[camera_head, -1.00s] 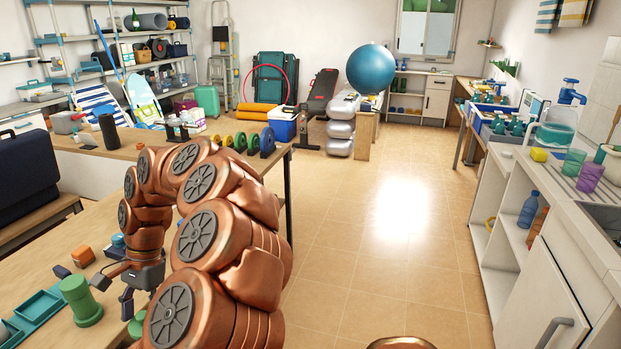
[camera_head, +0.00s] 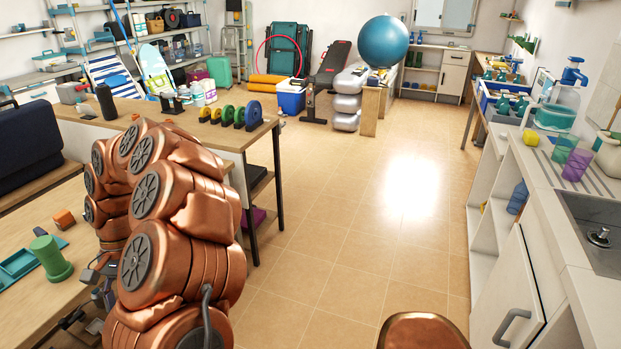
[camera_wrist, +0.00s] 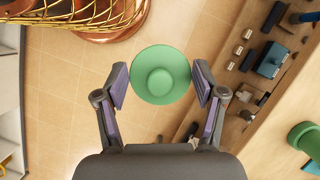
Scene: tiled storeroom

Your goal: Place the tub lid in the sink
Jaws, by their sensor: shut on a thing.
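The tub lid (camera_wrist: 160,75) is a round green disc with a raised knob. In the wrist view it sits between the two fingertips of my gripper (camera_wrist: 160,82), which is shut on it. Tiled floor shows behind the lid. In the head view my gripper (camera_head: 100,285) is low at the left, partly behind my copper arm, and the lid is hidden there. The sink (camera_head: 590,208) is a grey metal basin in the counter at the far right, well apart from my gripper, with a drain fitting inside.
A green cylindrical tub (camera_head: 50,258) stands on the wooden table (camera_head: 25,215) at left, near a teal tray (camera_head: 20,264) and an orange block (camera_head: 65,219). Cups (camera_head: 577,165) and a dispenser (camera_head: 562,100) stand behind the sink. Open tiled floor (camera_head: 350,240) lies between table and counter.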

